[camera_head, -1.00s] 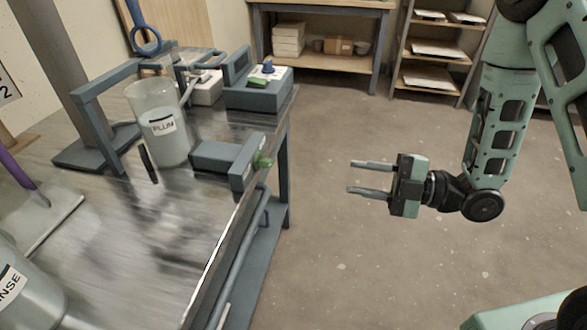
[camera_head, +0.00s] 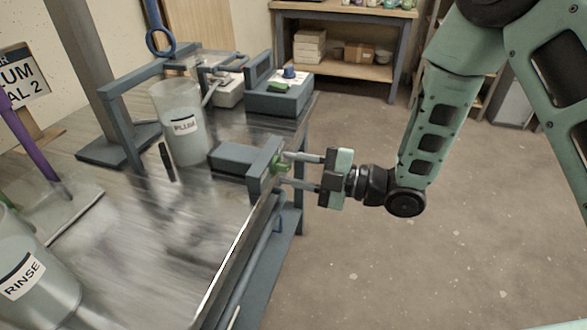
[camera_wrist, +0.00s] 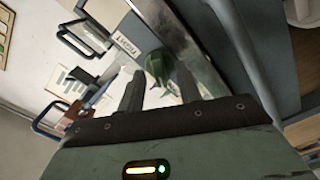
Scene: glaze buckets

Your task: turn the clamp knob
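The clamp knob (camera_head: 279,168) is green and sits on the outer face of the blue-grey clamp (camera_head: 236,160) at the table's right edge. My gripper (camera_head: 285,169) comes from the right, level with the knob, one finger above it and one below in the head view. The fingers are apart, with visible gaps to the knob, so it is open. In the wrist view the green knob (camera_wrist: 158,66) shows between the two dark fingertips (camera_wrist: 160,88). I cannot tell whether either finger touches it.
The PLUM bucket (camera_head: 178,125) stands left of the clamp, with a dark pen-like item (camera_head: 167,161) beside it. A RINSE bucket (camera_head: 40,290) is at front left. A blue-grey box (camera_head: 279,98) stands at the back. The floor right of the table is free.

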